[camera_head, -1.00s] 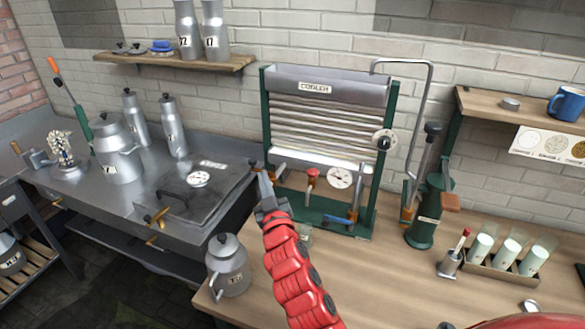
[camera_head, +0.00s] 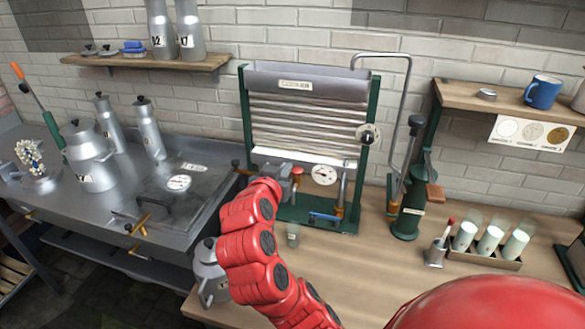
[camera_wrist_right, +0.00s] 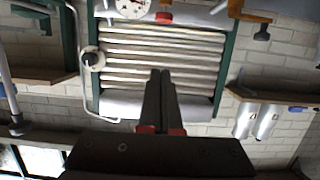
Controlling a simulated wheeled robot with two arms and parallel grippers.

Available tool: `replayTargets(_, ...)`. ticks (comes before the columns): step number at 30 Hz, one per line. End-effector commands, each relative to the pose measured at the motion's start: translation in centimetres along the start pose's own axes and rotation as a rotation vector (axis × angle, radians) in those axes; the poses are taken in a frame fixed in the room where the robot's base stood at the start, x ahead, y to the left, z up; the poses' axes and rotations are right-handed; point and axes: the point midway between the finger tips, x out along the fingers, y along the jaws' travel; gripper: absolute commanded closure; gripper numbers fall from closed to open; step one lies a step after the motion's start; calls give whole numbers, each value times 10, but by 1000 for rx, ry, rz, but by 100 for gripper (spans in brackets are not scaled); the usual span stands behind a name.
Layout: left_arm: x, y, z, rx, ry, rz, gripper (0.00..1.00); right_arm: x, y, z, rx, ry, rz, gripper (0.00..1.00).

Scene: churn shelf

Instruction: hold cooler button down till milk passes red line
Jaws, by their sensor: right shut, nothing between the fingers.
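The cooler (camera_head: 290,84) stands on the wooden counter, with ribbed pale tubes in a green frame. Its red button (camera_head: 297,170) sits low at the front, beside a round white dial (camera_head: 325,174). The button also shows in the wrist view (camera_wrist_right: 164,18), which looks upside down. My right gripper (camera_head: 287,178) is shut and empty, close in front of the button; I cannot tell if they touch. Its closed fingers show in the wrist view (camera_wrist_right: 160,76). A small glass jar (camera_head: 292,234) stands below the cooler's front edge. I cannot make out milk or a red line. My left gripper is not in view.
A green hand pump (camera_head: 408,215) stands to the right, then a rack of milk tubes (camera_head: 484,258). A metal can (camera_head: 208,272) is at the left. The front right counter is clear.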

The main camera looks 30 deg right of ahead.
Motion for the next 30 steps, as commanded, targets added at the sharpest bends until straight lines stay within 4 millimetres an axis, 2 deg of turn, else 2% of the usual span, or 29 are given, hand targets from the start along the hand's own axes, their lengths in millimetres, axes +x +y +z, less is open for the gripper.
replayTargets(8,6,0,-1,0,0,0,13,10,0,-3,0,2,0,100)
replayTargets(11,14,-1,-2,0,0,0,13,25,1,-4,-2,-1,3,100)
replayTargets(22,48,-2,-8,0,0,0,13,102,0,-4,-1,-3,1,100)
replayTargets(27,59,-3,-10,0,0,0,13,106,0,24,-5,-2,0,100)
replayTargets(30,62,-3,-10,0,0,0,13,109,-1,32,-4,1,-1,100)
